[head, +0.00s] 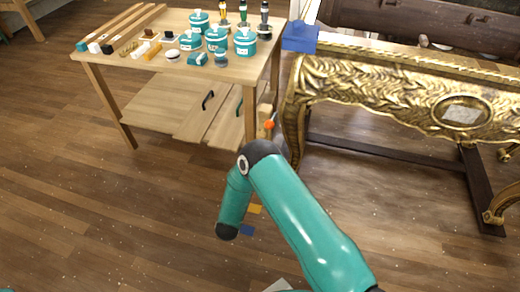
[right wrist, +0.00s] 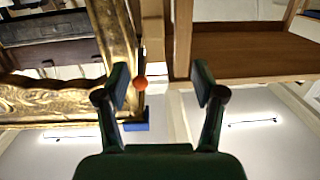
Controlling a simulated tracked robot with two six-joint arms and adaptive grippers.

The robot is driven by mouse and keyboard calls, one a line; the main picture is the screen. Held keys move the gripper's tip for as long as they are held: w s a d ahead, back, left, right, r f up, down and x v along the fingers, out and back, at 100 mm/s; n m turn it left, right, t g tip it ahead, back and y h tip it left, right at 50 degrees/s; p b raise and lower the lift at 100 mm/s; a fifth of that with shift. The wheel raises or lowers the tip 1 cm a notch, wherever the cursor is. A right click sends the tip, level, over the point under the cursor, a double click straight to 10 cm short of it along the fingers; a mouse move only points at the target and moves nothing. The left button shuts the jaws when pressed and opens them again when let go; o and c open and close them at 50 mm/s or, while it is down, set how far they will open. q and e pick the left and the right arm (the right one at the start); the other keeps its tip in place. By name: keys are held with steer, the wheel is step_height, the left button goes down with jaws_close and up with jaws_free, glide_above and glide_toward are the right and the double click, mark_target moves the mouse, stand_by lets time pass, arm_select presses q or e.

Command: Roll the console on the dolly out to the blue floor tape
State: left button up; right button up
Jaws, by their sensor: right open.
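The gilt console (head: 405,90) stands at the right of the head view, its carved front and oval plaque showing. A blue block (head: 300,37) is on its near left top corner. Dark dolly beams (head: 375,150) run under it. An orange ball (head: 269,124) shows beside its left leg. A small blue patch (head: 247,230) on the floor is partly hidden by my arm. In the right wrist view my right gripper (right wrist: 160,85) is open and empty; the orange ball (right wrist: 140,83) appears between its fingers, nearer the left one. My left gripper is out of view.
A wooden workbench (head: 165,60) with teal tins and tools stands left of the console, close to its left leg. A yellow patch (head: 255,208) lies near the blue one. Open wooden floor (head: 90,220) lies in front. A dark bench (head: 440,25) is behind the console.

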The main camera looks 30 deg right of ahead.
mark_target(261, 137)
steer(key=shift+m+h, duration=0.3)
steer(key=shift+h, duration=0.3)
steer(key=b+x, duration=0.4)
steer(key=x, duration=1.3)
steer(key=shift+s+d, duration=0.15)
steer(key=shift+s, duration=0.05)
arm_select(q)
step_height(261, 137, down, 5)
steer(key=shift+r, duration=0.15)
